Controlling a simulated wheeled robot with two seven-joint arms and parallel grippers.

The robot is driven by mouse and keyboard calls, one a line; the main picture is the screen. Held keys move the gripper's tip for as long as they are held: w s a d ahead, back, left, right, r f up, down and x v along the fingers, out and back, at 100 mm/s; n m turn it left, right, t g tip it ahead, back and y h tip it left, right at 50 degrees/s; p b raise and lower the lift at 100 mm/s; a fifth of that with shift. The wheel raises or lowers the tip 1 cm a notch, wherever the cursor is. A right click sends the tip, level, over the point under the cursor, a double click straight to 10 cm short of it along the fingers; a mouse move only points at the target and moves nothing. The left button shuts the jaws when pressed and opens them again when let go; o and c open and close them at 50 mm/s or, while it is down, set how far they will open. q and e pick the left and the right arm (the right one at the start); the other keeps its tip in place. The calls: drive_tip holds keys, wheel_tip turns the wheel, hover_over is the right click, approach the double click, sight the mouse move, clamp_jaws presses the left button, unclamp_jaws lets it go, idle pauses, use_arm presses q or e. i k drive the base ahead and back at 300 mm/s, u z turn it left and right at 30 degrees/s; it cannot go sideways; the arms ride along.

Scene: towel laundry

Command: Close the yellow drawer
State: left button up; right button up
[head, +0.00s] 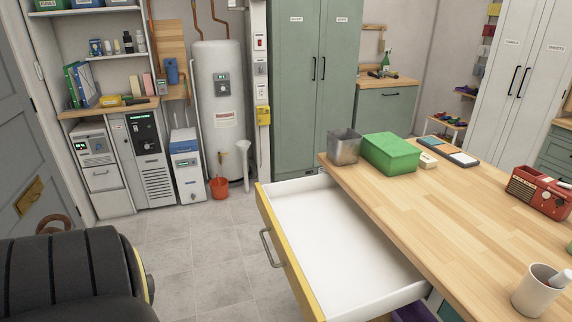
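The yellow drawer (285,255) is pulled far out from under the wooden worktop (470,215). Its yellow front with a grey bar handle (268,248) faces left. Its white inside (345,245) looks empty. The near end of the drawer front is cut off by the bottom edge of the head view. Neither of my grippers shows in the view, and nothing is seen touching the drawer or its handle.
On the worktop are a metal bin (344,147), a green box (390,153), a red radio (540,192) and a mortar with pestle (538,290). Tiled floor (190,250) left of the drawer is clear. A dark ribbed shape fills the lower left. A red bucket (219,188) stands farther back.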

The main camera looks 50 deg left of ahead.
sight(338, 266)
drive_tip(key=u, duration=1.6)
